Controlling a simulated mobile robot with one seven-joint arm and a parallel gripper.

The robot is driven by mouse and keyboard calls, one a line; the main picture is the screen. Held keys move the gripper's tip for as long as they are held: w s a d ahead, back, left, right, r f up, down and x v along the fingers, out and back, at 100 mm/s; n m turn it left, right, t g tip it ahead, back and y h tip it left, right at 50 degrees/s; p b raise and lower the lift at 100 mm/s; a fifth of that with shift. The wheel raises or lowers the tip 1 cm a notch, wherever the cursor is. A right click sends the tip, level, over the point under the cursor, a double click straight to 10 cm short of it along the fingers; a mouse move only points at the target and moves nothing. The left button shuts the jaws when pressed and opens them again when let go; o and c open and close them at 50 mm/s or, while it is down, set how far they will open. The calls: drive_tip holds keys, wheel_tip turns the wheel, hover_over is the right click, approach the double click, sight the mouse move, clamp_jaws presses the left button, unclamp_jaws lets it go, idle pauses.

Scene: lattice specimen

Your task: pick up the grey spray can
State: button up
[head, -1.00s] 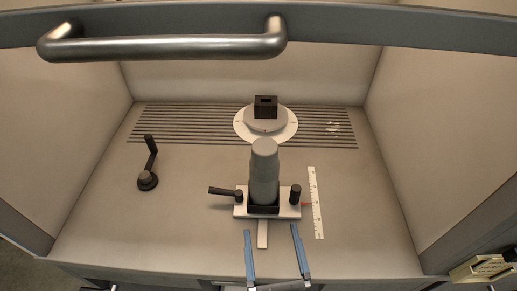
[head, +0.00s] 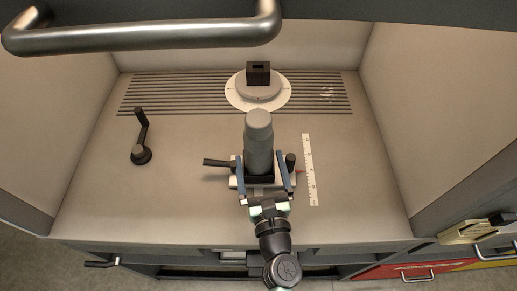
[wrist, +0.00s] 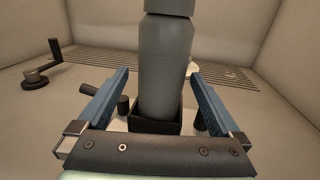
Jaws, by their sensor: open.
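The grey spray can (head: 258,141) stands upright in a black square holder (head: 260,178) on a small pale plate in the middle of the cabinet floor. In the wrist view the can (wrist: 166,70) fills the centre, with its foot inside the holder (wrist: 150,124). My gripper (head: 264,155) is open. Its two blue fingers lie on either side of the can's lower part and the holder. In the wrist view, gaps show between the can and both fingers (wrist: 160,72). The can's top is cut off in that view.
A black-handled lever (head: 214,163) and a black knob (head: 290,160) flank the holder, close to my fingers. A white ruler (head: 310,170) lies to the right. A round turntable with a black block (head: 258,74) stands behind. A black crank (head: 141,150) is far left.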

drive_tip(key=w, duration=0.4)
drive_tip(key=shift+w+a+r, duration=0.1)
drive_tip(key=shift+w+a, duration=0.05)
drive_tip(key=shift+a, duration=0.05)
clamp_jaws()
idle(0.3)
